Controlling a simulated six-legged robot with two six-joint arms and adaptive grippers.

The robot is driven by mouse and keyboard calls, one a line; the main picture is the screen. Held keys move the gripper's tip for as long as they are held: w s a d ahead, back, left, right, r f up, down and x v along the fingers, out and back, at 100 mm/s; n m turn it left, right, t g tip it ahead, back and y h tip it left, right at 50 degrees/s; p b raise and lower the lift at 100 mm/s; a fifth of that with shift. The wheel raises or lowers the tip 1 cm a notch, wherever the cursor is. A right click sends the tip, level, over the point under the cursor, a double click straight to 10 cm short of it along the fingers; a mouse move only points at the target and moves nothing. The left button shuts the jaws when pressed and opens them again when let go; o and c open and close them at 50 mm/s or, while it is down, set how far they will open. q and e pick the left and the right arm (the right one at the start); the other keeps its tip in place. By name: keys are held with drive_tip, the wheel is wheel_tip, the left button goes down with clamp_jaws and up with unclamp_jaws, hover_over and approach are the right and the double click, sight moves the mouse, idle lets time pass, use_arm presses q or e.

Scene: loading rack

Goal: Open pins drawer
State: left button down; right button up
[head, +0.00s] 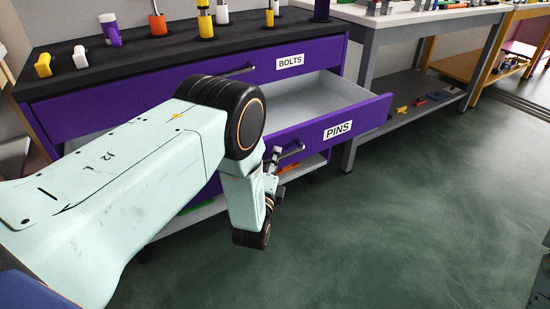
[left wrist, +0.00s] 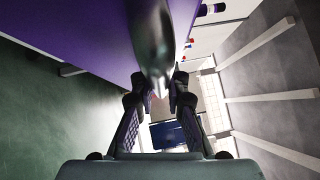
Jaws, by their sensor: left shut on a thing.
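The purple pins drawer (head: 362,119) stands pulled out below the closed bolts drawer (head: 325,57). Its grey inside shows and the visible part looks empty. The drawer handle (head: 291,151) is a dark bar on its front. My left gripper (head: 273,162) is at that handle, partly hidden by my own wrist. In the left wrist view, my left gripper (left wrist: 159,93) has its two fingers shut on the silvery handle (left wrist: 153,35), beside the purple drawer front (left wrist: 85,35). My right gripper is not in view.
The black cabinet top (head: 150,48) bears several upright tools and yellow and white pieces. A grey workbench (head: 425,20) with a low shelf stands to the right. The green floor (head: 400,220) in front of the drawer is clear.

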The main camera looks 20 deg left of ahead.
use_arm(q)
drive_tip(key=shift+s+d, duration=0.1)
drive_tip(key=shift+s, duration=0.05)
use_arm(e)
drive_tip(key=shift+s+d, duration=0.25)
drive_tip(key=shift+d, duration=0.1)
use_arm(q)
drive_tip(key=c, duration=1.7)
unclamp_jaws()
drive_tip(key=o, duration=0.4)
drive_tip(key=shift+c, duration=0.2)
drive_tip(key=s+d+f, duration=0.1)
drive_tip(key=s, duration=1)
drive_tip(key=shift+s+d+f, duration=0.15)
drive_tip(key=shift+s+f, duration=0.15)
drive_tip(key=shift+s, duration=0.05)
